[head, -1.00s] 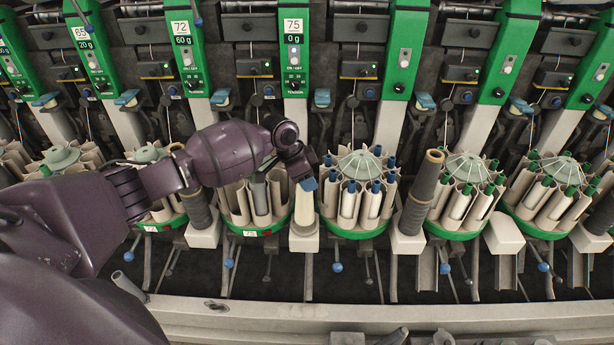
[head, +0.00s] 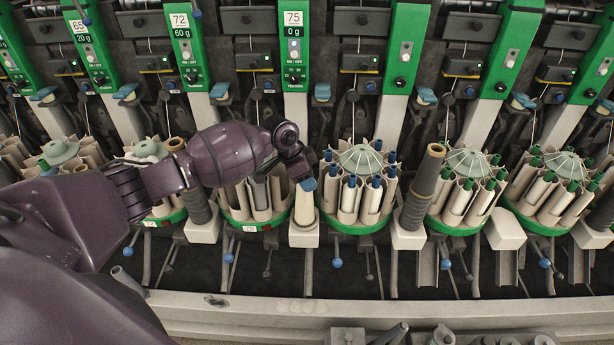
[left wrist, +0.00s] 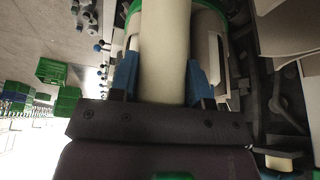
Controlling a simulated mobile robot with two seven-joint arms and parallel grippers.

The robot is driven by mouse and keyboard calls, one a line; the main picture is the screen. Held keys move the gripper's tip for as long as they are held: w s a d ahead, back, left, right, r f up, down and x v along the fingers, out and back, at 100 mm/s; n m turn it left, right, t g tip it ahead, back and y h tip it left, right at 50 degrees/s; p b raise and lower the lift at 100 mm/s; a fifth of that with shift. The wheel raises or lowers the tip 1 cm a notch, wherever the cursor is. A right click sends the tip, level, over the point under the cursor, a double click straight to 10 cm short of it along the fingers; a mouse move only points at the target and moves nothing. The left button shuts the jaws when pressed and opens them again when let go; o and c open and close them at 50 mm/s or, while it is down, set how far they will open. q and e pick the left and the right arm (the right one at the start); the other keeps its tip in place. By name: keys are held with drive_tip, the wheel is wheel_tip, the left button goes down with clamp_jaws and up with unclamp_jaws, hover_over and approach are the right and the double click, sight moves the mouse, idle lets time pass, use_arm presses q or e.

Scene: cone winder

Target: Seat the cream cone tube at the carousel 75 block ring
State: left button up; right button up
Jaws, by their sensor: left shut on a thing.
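The cream cone tube (head: 305,207) is upright in my left gripper (head: 308,184), its lower end at the top of the pale block (head: 303,236) beside the carousel marked 75 (head: 250,223). I cannot tell whether the tube rests on the block; the ring itself is not clear. In the left wrist view the tube (left wrist: 165,50) runs between the two blue fingertips of the left gripper (left wrist: 160,82), which is shut on it. My left arm hides part of the carousel. My right gripper is not in view.
The carousel to the right (head: 357,225) holds blue-tipped tubes close to the gripper. A dark cone (head: 421,190) stands on the block to its right. The green 75 panel (head: 295,50) rises behind. A pale rail (head: 400,312) crosses the front.

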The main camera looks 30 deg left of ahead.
use_arm(q)
drive_tip(key=shift+f, duration=0.15)
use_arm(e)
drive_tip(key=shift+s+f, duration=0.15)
use_arm(q)
drive_tip(key=shift+f, duration=0.4)
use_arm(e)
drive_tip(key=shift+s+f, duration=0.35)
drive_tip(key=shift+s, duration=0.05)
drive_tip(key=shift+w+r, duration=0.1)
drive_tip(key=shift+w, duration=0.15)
use_arm(q)
drive_tip(key=o, duration=1.1)
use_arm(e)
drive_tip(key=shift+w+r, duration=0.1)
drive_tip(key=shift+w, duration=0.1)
